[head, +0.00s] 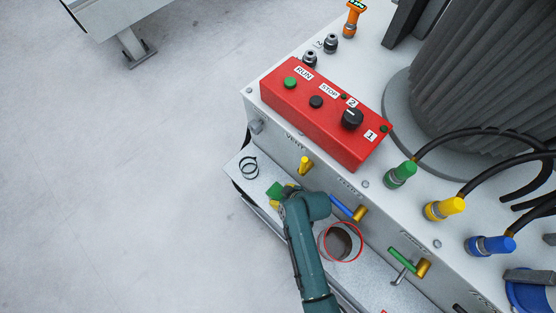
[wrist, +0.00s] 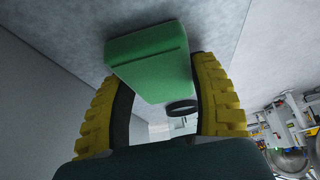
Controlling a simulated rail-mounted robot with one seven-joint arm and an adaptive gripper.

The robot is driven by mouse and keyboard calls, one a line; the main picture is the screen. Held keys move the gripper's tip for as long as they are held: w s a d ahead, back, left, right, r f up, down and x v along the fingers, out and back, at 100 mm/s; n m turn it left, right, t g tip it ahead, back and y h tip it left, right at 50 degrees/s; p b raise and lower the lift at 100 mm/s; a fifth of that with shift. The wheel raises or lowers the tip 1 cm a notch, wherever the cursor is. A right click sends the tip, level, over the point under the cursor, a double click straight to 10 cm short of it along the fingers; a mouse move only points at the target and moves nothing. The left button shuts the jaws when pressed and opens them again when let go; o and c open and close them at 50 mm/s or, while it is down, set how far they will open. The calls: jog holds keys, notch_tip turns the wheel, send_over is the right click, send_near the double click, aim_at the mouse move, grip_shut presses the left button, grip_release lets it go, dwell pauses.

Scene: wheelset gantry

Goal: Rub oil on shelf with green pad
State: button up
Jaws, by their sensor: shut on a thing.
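My gripper (head: 285,193) is over the shelf (head: 264,172), the pale ledge along the front of the machine. It is shut on the green pad (head: 274,189). In the wrist view the green pad (wrist: 150,62) sits between the two yellow ribbed fingers of my gripper (wrist: 160,75) and sticks out beyond them. Whether the pad touches the shelf is not clear. Dark rings (head: 248,167) lie on the shelf left of the pad; a dark ring (wrist: 183,107) also shows beside the pad in the wrist view. No oil can be made out.
A round red-rimmed container (head: 343,242) stands on the ledge right of my arm. Yellow (head: 305,165), blue (head: 341,207) and green (head: 402,259) handles stick out of the machine front. A red control box (head: 325,115) is above. Open floor (head: 120,190) lies left.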

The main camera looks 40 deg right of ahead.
jog(key=shift+s+d+f, duration=0.1)
jog(key=shift+f, duration=0.25)
jog(key=shift+r+p, duration=0.15)
jog(key=shift+p, duration=0.15)
